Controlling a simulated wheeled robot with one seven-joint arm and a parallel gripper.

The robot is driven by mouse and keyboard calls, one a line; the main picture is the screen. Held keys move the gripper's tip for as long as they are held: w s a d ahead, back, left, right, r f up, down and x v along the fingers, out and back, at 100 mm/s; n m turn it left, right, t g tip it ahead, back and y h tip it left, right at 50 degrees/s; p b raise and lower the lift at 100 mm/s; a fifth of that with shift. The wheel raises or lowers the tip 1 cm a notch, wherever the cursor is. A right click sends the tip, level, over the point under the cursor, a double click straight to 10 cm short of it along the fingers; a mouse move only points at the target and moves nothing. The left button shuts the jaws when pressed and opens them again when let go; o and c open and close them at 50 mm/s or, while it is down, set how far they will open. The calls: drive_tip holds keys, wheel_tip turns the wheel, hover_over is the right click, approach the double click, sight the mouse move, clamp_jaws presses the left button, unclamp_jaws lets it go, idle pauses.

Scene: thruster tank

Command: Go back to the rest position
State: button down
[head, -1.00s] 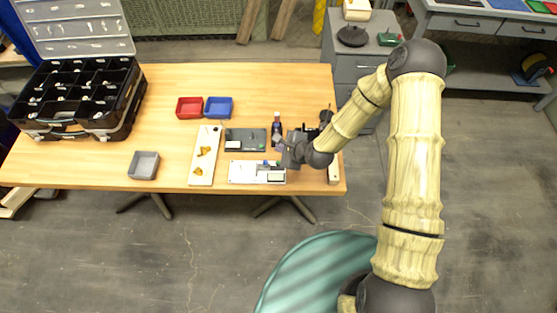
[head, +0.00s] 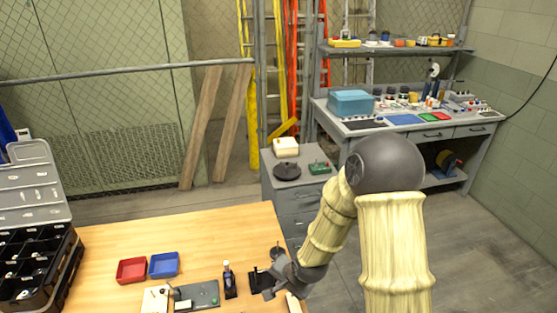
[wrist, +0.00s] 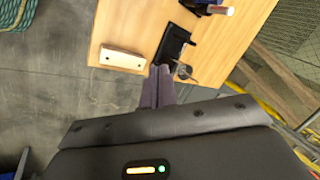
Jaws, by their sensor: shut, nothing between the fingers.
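My gripper (head: 270,291) is over the right end of the wooden table, right of a dark bottle (head: 229,282). In the wrist view its two fingers (wrist: 159,72) lie together, shut with nothing between them. They point toward the table edge, between a pale block (wrist: 123,59) and a black holder (wrist: 175,43). I cannot tell how high they are above the table. My arm reaches in from the lower right in the head view.
The wooden table (head: 205,235) holds a red bin (head: 131,270), a blue bin (head: 164,265), a grey plate (head: 200,294) and a black organizer case (head: 35,260). A grey cabinet (head: 290,205) stands behind the table. A workbench (head: 400,127) is at the back right. Open floor lies right of my arm.

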drive_tip(key=s+d+r+n+g+h, duration=0.1)
drive_tip(key=s+d+r+n+h, duration=0.2)
drive_tip(key=s+d+r+n, duration=0.4)
drive_tip(key=s+d+r, duration=0.5)
drive_tip(key=d+r, duration=0.1)
drive_tip(key=d, duration=0.1)
drive_tip(key=shift+r+g, duration=0.35)
drive_tip(key=shift+g, duration=0.05)
drive_tip(key=shift+d, duration=0.1)
